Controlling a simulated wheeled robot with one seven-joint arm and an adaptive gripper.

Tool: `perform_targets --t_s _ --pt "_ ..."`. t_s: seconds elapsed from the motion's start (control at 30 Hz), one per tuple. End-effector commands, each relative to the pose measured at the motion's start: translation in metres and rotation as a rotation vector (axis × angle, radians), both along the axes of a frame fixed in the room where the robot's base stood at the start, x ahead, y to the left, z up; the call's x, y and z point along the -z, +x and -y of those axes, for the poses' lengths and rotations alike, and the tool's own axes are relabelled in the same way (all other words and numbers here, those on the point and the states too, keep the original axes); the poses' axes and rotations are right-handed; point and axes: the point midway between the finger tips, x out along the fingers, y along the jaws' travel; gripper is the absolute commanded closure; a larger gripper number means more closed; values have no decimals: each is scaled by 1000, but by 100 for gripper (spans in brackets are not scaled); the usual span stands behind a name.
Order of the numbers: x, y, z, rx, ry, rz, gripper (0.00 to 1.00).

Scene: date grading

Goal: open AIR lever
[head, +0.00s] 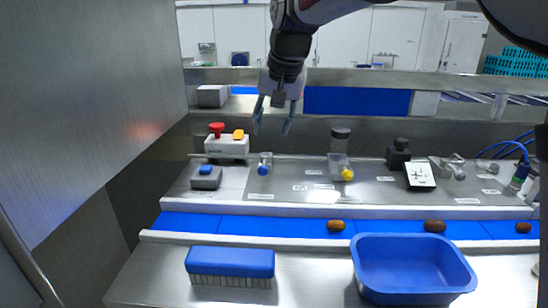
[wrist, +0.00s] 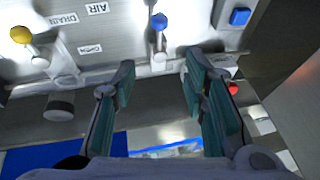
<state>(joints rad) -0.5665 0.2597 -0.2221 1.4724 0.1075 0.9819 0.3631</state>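A lever with a blue knob (head: 263,169) stands on the steel panel, left of centre in the head view. It also shows in the wrist view (wrist: 159,22). A second lever with a yellow knob (head: 347,174) is to its right; the wrist view shows that knob (wrist: 20,34) at upper left. The AIR label (wrist: 97,8) lies between the two knobs, beside the DRAIN label (wrist: 63,20). My gripper (head: 272,124) is open and empty, above the panel near the blue-knobbed lever. In the wrist view, that lever lies beyond the gap between my fingertips (wrist: 159,62), apart from them.
A red button box (head: 227,146) and a grey box with a blue button (head: 206,178) stand left of the blue-knobbed lever. A dark-capped cylinder (head: 341,134) rises behind the yellow knob. In front are a blue belt with dates, a brush (head: 230,263) and a blue bin (head: 414,291).

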Motion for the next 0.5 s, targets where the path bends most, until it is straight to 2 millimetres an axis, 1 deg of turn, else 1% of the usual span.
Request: perform_targets --t_s 0.17,0.5 --pt "17 6 -3 1 -2 -3 60" --pt "77 31 -14 2 -3 -3 60"
